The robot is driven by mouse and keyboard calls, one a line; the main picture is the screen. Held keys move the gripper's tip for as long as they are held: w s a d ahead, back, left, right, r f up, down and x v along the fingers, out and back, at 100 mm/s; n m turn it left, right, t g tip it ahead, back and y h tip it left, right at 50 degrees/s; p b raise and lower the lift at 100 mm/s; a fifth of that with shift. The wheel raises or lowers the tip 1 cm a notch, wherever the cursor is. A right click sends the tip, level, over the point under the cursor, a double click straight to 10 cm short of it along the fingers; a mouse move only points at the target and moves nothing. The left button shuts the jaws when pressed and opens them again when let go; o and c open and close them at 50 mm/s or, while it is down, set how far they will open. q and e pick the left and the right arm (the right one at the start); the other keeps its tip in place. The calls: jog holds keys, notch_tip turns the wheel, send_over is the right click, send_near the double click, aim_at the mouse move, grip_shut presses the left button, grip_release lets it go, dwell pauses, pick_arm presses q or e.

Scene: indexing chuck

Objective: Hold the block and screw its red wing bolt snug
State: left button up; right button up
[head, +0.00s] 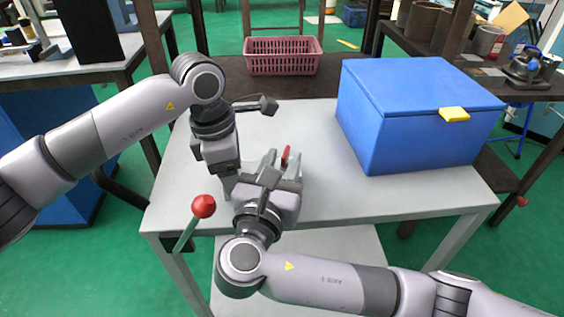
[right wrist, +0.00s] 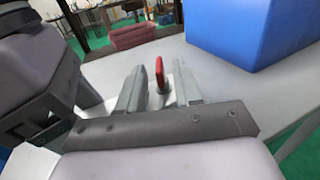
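The red wing bolt (head: 286,154) stands above the grey table, just beyond my right gripper (head: 281,162). In the right wrist view the bolt's red wing (right wrist: 159,70) shows upright between the two fingers, with a gap on each side. The right gripper is open. My left gripper (head: 229,182) points down at the table just left of the right one. Its fingertips are mostly hidden by the right gripper, so its grip does not show. The block is largely hidden behind my grippers; I cannot make out its shape.
A blue box (head: 400,130) with a yellow latch stands on the table (head: 335,200) at the right. A pink basket (head: 283,55) is at the back. A red-knobbed lever (head: 203,207) sticks up at the table's front left edge. Bare table lies between gripper and box.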

aim_at(286, 162)
jog(key=v, duration=1.2)
